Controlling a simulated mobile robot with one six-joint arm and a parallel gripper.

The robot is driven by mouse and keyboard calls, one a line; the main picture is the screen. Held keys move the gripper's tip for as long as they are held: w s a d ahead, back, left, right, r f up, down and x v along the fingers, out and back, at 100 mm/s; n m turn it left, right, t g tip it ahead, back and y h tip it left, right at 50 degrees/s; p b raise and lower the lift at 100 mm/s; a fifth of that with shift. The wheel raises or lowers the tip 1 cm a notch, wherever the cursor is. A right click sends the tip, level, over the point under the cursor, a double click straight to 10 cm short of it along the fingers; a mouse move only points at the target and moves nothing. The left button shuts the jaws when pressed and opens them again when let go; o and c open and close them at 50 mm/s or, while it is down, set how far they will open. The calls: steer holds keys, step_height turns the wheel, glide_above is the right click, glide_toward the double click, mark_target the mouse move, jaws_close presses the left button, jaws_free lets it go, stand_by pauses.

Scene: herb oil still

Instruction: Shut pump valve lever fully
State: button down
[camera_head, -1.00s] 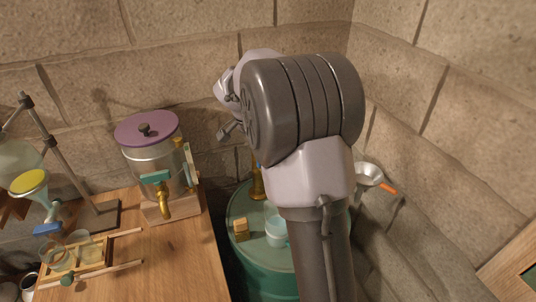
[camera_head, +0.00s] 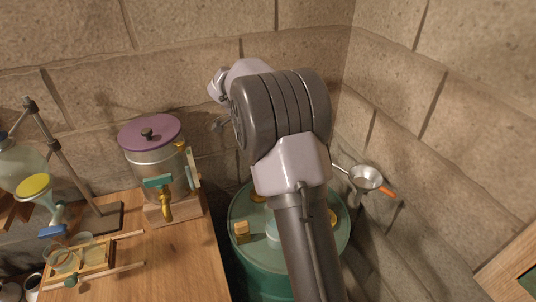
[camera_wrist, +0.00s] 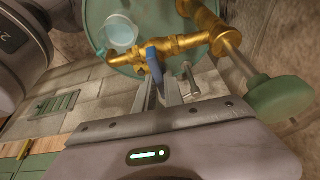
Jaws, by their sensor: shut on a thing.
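The pump valve lever (camera_wrist: 156,62) is blue and sits on a brass pump (camera_wrist: 186,42) in the wrist view. It sticks out from the brass pipe towards my gripper (camera_wrist: 167,92), whose fingers are shut on it. The fingers partly cover the lever, so its exact angle to the pipe is hard to tell. The pump has a thick green handle (camera_wrist: 281,99) on a metal rod at the right. In the head view my arm hides my gripper, the lever and most of the pump.
The green drum (camera_head: 262,279) stands in the corner beside a wooden table (camera_head: 175,262). A pale cup (camera_wrist: 121,32) is close to the pump. A steel funnel (camera_head: 366,178) is by the right wall. A purple-lidded pot (camera_head: 152,157) stands on the table.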

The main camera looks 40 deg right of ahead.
stand_by(0.3)
steer(key=c, duration=1.5)
jaws_free()
steer(key=shift+o, duration=0.2)
steer(key=shift+r, duration=0.1)
steer(key=p+v, duration=0.7)
steer(key=v, duration=1)
steer(key=shift+r, duration=0.1)
